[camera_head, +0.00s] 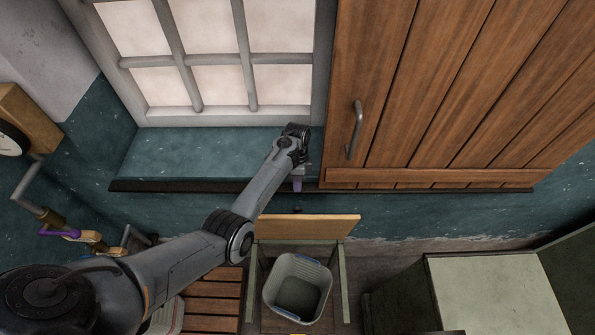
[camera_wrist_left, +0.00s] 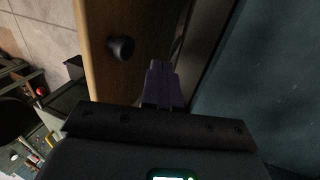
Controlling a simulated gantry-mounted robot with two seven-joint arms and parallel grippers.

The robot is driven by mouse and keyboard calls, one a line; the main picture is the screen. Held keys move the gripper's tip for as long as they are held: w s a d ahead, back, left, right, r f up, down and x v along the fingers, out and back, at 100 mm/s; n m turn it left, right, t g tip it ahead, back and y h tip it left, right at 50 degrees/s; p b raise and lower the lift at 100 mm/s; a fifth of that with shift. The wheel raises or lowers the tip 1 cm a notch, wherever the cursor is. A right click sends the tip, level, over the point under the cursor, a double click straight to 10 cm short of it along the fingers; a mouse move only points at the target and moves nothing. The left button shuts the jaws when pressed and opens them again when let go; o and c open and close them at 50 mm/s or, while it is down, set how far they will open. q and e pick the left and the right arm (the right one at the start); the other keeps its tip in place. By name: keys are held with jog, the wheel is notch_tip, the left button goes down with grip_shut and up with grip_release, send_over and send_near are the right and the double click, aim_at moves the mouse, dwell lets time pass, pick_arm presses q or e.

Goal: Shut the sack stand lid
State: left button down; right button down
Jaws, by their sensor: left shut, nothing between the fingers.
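The sack stand (camera_head: 340,280) stands below the window wall with a pale bin (camera_head: 300,285) inside its frame. Its wooden lid (camera_head: 310,228) is raised, standing open near the wall. A dark round knob (camera_wrist_left: 121,47) shows on the lid (camera_wrist_left: 98,80) in the left wrist view. My left gripper (camera_head: 298,186) is shut and empty, at the lid's wall side in the head view. Its purple fingers (camera_wrist_left: 163,85) show beside the lid in the left wrist view; whether they touch it I cannot tell. My right gripper is not in view.
A window sill (camera_head: 190,155) and a large plank shutter (camera_head: 440,90) with a metal handle (camera_head: 355,130) are behind and above. A slatted wooden seat (camera_head: 212,298) is left of the stand. A pale-topped cabinet (camera_head: 490,285) is at right.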

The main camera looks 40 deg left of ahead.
pick_arm(q)
jog(key=s+d+f+p, duration=0.2)
jog(key=s, duration=0.1)
jog(key=shift+s+d, duration=0.15)
jog(key=shift+d, duration=0.25)
jog(key=shift+d, duration=0.1)
